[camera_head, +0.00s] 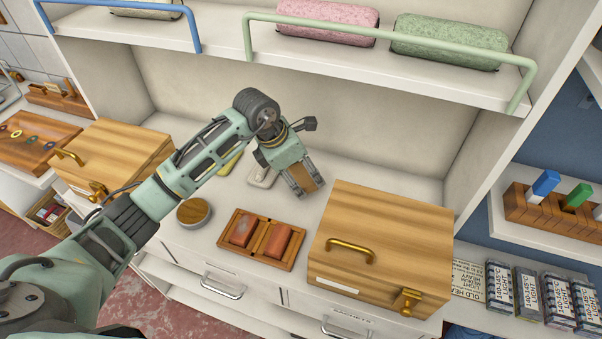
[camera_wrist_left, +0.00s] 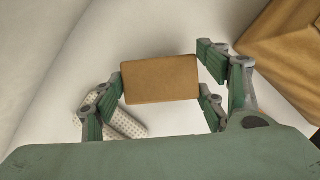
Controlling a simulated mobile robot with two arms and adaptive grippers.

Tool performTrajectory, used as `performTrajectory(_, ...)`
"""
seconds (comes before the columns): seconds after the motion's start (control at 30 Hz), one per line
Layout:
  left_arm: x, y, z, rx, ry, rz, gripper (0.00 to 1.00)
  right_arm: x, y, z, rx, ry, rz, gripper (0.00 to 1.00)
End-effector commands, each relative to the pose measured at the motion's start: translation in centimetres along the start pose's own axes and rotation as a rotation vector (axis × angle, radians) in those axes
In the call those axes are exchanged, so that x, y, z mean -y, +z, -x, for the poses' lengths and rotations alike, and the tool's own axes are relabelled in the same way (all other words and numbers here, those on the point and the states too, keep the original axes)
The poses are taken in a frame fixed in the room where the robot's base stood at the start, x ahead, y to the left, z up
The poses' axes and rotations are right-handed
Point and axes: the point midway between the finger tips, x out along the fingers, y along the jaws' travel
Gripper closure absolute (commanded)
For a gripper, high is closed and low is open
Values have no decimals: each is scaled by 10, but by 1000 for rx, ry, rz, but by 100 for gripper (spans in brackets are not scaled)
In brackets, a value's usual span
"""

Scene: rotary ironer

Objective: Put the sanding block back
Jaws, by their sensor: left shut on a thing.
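My left gripper (camera_head: 309,186) is shut on a tan, cork-coloured sanding block (camera_head: 305,176), above the white counter between the dotted white item and the large wooden box. In the left wrist view the sanding block (camera_wrist_left: 160,80) is a flat rectangle between the green-padded fingers. I cannot tell whether the block touches the counter. A wooden tray (camera_head: 223,240) with two reddish-brown blocks (camera_head: 277,240) in it lies in front of the gripper. My right gripper is not in view.
A large wooden box (camera_head: 390,220) with brass handle stands close right; another wooden box (camera_head: 120,150) stands left. A white perforated item (camera_wrist_left: 122,122) lies beside the gripper. The shelf (camera_head: 390,58) holding pink and green rolls overhangs behind.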

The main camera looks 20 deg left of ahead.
Motion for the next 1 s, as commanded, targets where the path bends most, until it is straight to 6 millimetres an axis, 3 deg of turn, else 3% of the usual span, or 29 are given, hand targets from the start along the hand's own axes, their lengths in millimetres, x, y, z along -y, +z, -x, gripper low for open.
performTrajectory(0.13,-1,-4,-14,0,-4,3,58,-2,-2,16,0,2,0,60)
performTrajectory(0.5,-3,-7,-24,1,0,0,58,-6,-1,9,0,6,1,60)
performTrajectory(0.53,-3,-6,-23,1,0,0,32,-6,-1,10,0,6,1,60)
performTrajectory(0.7,-3,-6,-22,1,0,0,17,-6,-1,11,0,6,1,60)
performTrajectory(1.0,-2,-6,-22,0,0,0,15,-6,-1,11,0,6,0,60)
